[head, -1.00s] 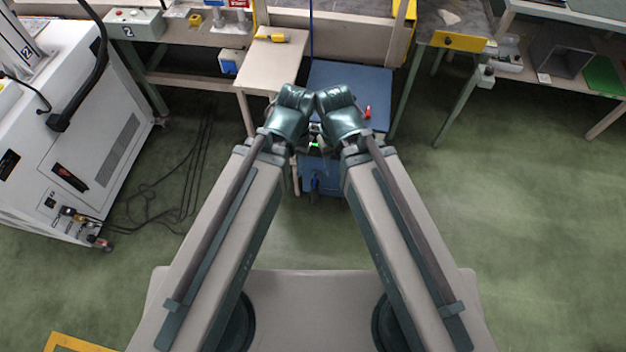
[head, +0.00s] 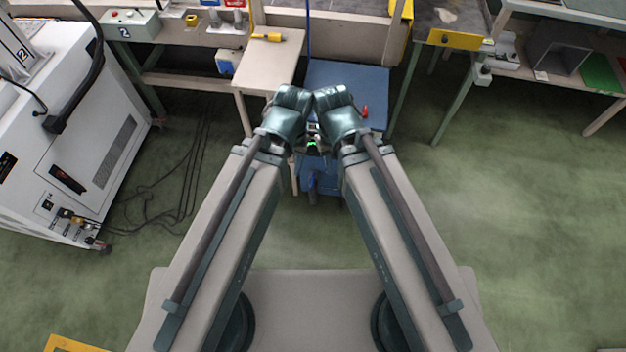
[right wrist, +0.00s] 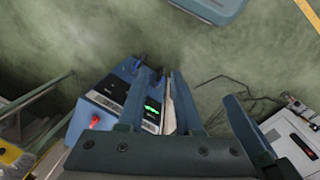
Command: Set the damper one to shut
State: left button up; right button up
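A blue cabinet (head: 350,82) stands ahead, beyond my folded arms. It has a small red handle (head: 365,112) on its right side. In the right wrist view the same cabinet (right wrist: 92,112) shows two dark panels, one with a lit green display (right wrist: 152,110), and dark blue knobs or levers (right wrist: 138,67) on its edge. I cannot tell which part is damper one. My right gripper (right wrist: 215,110) is empty, its fingers apart, in front of the cabinet and not visibly touching it. My left gripper is mostly hidden by its wrist in the head view.
A beige table (head: 268,62) with a yellow tool adjoins the cabinet at left. A white machine (head: 70,140) with cables on the floor stands at far left. A bench with a yellow plate (head: 447,38) stands at right. Green floor (head: 520,220) is free at right.

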jog(key=shift+m+t, duration=0.3)
jog(key=shift+m, duration=0.1)
jog(key=w+f+b, duration=0.1)
jog(key=f+b, duration=0.1)
jog(key=w+f+b, duration=0.1)
jog(key=f+b, duration=0.2)
jog(key=w+f+b, duration=0.1)
jog(key=f+b, duration=0.1)
jog(key=f, duration=0.1)
jog(key=shift+a, duration=0.3)
grip_shut()
jog(key=w+f+m+t+y+b, duration=0.1)
jog(key=w+f+b, duration=0.4)
jog(key=f+b, duration=0.4)
jog(key=w+f+m+t+y+b, duration=0.1)
jog(key=w+f+b, duration=0.4)
jog(key=f+b, duration=0.5)
jog(key=w+f+m+t+y+b, duration=0.1)
jog(key=w+f+m+b, duration=0.1)
jog(key=w+f+b, duration=0.3)
jog(key=shift+s+b+x, duration=0.5)
jog(key=shift+b+x, duration=1.8)
jog(key=shift+b, duration=0.9)
